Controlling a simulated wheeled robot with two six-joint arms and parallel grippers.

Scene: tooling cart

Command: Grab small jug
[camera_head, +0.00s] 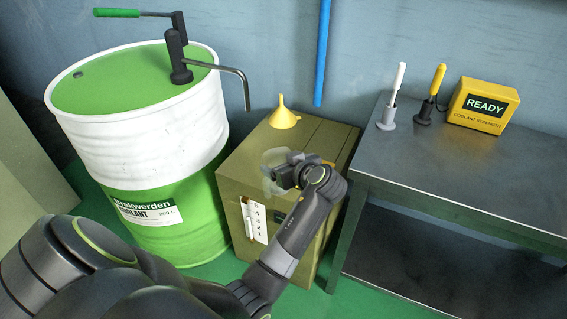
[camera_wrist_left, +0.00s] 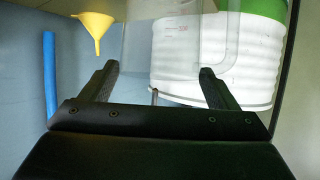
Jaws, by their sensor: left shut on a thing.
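The small jug (camera_head: 271,158) is a clear, see-through vessel above the front of the olive cabinet. In the left wrist view the clear jug (camera_wrist_left: 182,42) shows between the fingers, with faint red marks on its wall. My left gripper (camera_head: 285,174) is shut on the jug, its fingers (camera_wrist_left: 158,72) on either side of it. The jug's outline is faint, and part of it is hidden behind the gripper in the head view. I cannot tell whether its base touches the cabinet top. My right gripper is out of view.
A yellow funnel (camera_head: 284,117) stands on the olive cabinet (camera_head: 318,133), behind the jug. A green-and-white coolant drum (camera_head: 150,150) with a pump is at left. At right, a dark metal table (camera_head: 455,165) bears two probes and a yellow READY box (camera_head: 483,106).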

